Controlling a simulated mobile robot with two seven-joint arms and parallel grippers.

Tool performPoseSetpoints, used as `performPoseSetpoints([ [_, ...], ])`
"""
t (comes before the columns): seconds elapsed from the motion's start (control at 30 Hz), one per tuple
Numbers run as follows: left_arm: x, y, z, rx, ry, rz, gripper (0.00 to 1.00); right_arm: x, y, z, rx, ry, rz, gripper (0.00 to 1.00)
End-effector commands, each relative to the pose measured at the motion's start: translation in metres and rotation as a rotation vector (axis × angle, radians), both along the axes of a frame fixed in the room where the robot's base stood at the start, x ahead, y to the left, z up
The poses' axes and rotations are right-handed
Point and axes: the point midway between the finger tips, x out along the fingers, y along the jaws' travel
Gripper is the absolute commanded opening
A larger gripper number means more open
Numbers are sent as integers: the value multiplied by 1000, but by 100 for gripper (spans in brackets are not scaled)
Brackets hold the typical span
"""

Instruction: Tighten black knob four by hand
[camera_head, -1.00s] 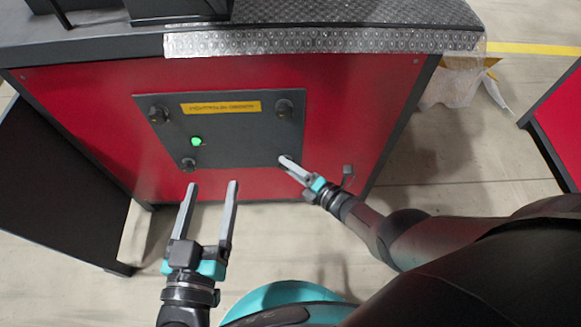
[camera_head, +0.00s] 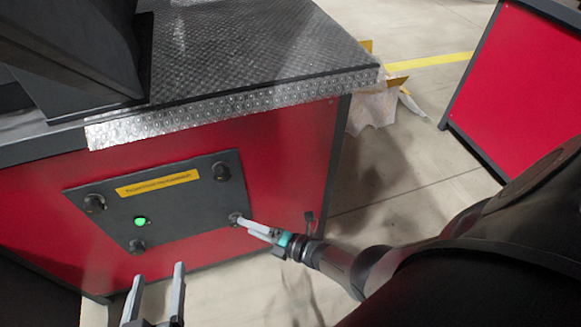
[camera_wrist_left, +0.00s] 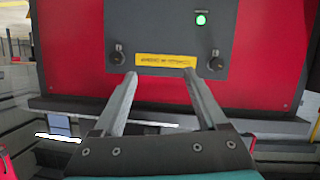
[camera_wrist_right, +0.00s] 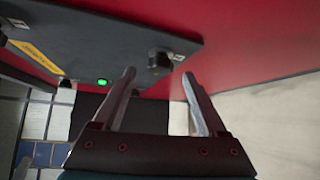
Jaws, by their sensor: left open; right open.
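A dark panel (camera_head: 176,216) on a red cabinet face carries black knobs: upper left (camera_head: 95,203), upper right (camera_head: 221,171), lower left (camera_head: 137,246) and lower right (camera_head: 234,217). No numbers on them are legible. My right gripper (camera_head: 238,222) is at the lower-right knob, partly covering it. In the right wrist view a knob (camera_wrist_right: 158,62) shows between the open fingertips (camera_wrist_right: 160,76); contact cannot be told. My left gripper (camera_head: 158,275) is open and empty, below the panel in the head view. The left wrist view shows two knobs (camera_wrist_left: 117,55) (camera_wrist_left: 216,62) beyond its fingertips.
The panel has a yellow label (camera_head: 158,183) and a lit green button (camera_head: 140,221). A textured metal top (camera_head: 250,50) overhangs the cabinet.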

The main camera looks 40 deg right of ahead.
Motion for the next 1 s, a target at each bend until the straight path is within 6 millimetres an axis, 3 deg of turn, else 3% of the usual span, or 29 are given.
performPoseSetpoints([
  [0.47, -4, 29, -10, 150, 255, 17, 75, -41, -22, 10, -1, 3, -1, 75],
  [1.0, -28, 65, -14, 279, 528, 53, 75, -94, -50, 22, 0, 1, 0, 75],
])
